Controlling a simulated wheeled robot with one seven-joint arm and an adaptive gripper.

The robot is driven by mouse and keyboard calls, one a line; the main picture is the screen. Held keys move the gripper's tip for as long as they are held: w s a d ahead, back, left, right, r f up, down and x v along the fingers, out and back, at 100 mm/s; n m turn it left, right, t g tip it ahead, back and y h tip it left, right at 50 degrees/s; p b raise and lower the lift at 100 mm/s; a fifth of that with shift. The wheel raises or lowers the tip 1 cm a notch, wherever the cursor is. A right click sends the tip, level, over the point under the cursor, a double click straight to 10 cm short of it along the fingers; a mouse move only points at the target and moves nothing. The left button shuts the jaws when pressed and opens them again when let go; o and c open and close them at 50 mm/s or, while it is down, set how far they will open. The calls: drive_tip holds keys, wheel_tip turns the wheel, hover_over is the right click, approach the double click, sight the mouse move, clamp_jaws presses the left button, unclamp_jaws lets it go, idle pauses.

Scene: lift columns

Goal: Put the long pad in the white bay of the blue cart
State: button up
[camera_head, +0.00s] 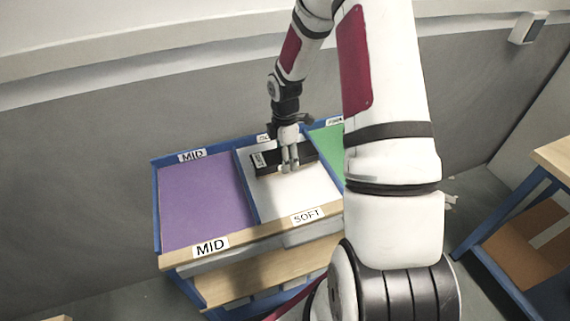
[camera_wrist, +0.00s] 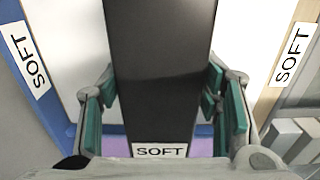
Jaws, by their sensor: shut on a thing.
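The long pad (camera_head: 270,159) is a dark, flat bar with a white label at its left end, over the white bay (camera_head: 291,199) of the blue cart (camera_head: 156,209). In the wrist view the pad (camera_wrist: 160,70) runs up the middle and its label reads SOFT. My gripper (camera_head: 290,166) is shut on the pad's middle from above. In the wrist view its green-padded fingers (camera_wrist: 163,115) stand on both sides of the pad. Whether the pad touches the bay floor cannot be told.
A purple bay (camera_head: 201,202) labelled MID lies left of the white bay, which is labelled SOFT. A green bay (camera_head: 329,141) lies to the right, partly hidden by my arm. A wall is behind the cart, and another blue-framed table (camera_head: 517,200) stands at the right.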

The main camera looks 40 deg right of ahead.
wheel_tip(320, 180, down, 2)
drive_tip(key=shift+f, duration=0.7)
drive_tip(key=shift+f, duration=0.15)
drive_tip(key=o, duration=1.6)
drive_tip(key=shift+c, duration=0.2)
